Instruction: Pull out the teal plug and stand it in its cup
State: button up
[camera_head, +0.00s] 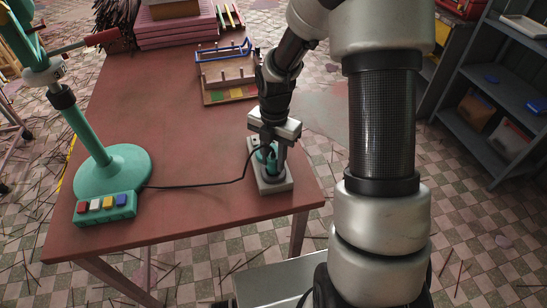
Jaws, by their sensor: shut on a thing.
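My gripper (272,148) points down over a small grey block-like stand (276,187) near the table's front right corner. A teal part (261,157), which looks like the teal plug, shows between and just below the jaws. The gripper is shut on it. The plug's lower end is close to a dark round opening or ring on the stand; I cannot tell whether it is seated in it or clear of it. I cannot make out the plug's cup with certainty; the gripper hides part of the stand.
A teal control box (106,208) with coloured buttons sits at the front left, its black cable (200,187) running to the stand. A teal round base (112,172) with a post stands behind it. A wooden rack (228,80) and pink stacked trays (176,30) are farther back. The table's middle is clear.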

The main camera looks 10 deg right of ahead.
jog(key=shift+f+b, duration=0.3)
jog(key=shift+f, duration=0.35)
jog(key=o, duration=1.1)
